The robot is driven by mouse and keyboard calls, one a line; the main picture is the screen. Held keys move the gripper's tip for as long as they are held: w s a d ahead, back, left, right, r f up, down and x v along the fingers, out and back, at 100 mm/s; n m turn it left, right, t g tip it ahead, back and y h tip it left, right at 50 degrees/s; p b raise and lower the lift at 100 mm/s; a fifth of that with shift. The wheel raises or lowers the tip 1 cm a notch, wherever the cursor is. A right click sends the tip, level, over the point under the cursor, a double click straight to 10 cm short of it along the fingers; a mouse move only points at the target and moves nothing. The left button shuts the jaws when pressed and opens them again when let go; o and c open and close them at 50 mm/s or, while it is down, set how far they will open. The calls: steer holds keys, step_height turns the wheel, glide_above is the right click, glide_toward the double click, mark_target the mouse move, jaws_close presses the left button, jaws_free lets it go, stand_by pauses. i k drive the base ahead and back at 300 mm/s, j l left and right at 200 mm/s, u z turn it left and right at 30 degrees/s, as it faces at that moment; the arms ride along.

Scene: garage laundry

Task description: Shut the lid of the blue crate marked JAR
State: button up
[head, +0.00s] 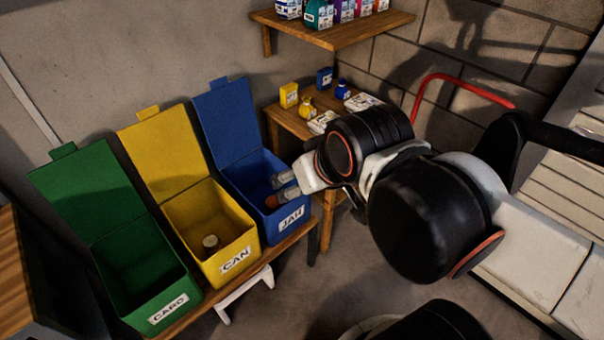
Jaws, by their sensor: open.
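The blue crate (262,222) marked JAR stands at the right end of a row of three crates. Its blue lid (226,118) is open and stands up at the back, leaning slightly backward. My gripper (273,192) reaches in from the right, over the crate's right side. Its two pale fingers are apart, with the tips over the crate's opening, well below the raised lid. A small orange-brown patch shows by the lower fingertip; I cannot tell what it is. My wrist and fingers hide part of the crate's right rim.
A yellow crate (229,262) marked CAN and a green crate (163,313) marked CARD stand to the left, lids open. A wooden side table (281,117) with small items stands behind my wrist. A wall shelf (335,31) hangs above. A red curved bar (462,82) is at right.

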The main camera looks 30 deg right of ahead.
mark_target(225, 113)
steer(key=i+l+u, duration=0.1)
steer(key=i+u, duration=0.35)
steer(key=i, duration=0.6)
